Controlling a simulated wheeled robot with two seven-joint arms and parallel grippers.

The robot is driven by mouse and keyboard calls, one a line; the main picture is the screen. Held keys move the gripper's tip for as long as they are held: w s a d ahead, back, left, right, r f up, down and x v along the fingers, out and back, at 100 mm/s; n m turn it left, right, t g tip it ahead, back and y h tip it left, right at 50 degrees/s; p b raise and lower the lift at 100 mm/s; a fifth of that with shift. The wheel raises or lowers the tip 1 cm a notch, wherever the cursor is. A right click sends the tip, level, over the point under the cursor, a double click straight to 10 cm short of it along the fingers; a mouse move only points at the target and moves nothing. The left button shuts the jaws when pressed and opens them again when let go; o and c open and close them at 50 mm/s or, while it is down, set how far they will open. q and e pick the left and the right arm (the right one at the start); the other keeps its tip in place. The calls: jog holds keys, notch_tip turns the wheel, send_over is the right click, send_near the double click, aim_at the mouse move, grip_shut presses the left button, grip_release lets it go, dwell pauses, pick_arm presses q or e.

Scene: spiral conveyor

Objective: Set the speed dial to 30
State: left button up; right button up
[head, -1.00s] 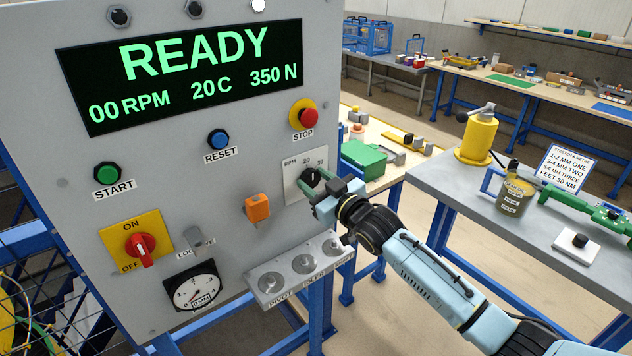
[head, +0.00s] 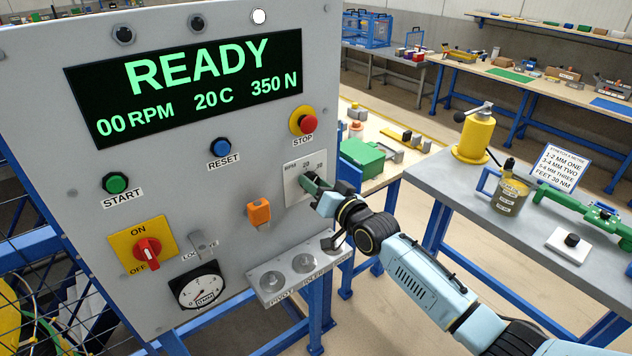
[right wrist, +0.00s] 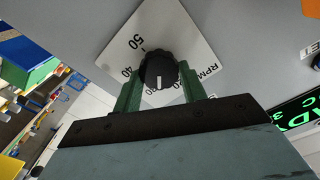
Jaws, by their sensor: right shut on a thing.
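The speed dial is a black knob (right wrist: 158,68) on a white RPM plate (head: 292,188) at the right of the panel. My right gripper (head: 312,182) is shut on the knob, with a green finger on each side of it in the right wrist view (right wrist: 160,88). The knob's white pointer mark points down in that view, toward the partly hidden numbers near the fingers. 40 and 50 show at the left of the plate; the exact reading is unclear. In the head view the gripper covers most of the knob. My left gripper is not in view.
The display (head: 190,85) reads READY, 00 RPM, 20 C, 350 N. The stop button (head: 307,123) is above the dial, an orange switch (head: 259,212) is to its left, and a ledge with round recesses (head: 298,270) is below. A grey table (head: 450,180) stands to the right.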

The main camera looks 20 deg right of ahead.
jog(key=shift+m, duration=1.5)
jog(key=o, duration=1)
jog(key=shift+c, duration=0.2)
jog(key=v, duration=1.3)
jog(key=shift+s+p, duration=0.2)
jog(key=shift+p, duration=0.1)
jog(key=shift+d, duration=0.1)
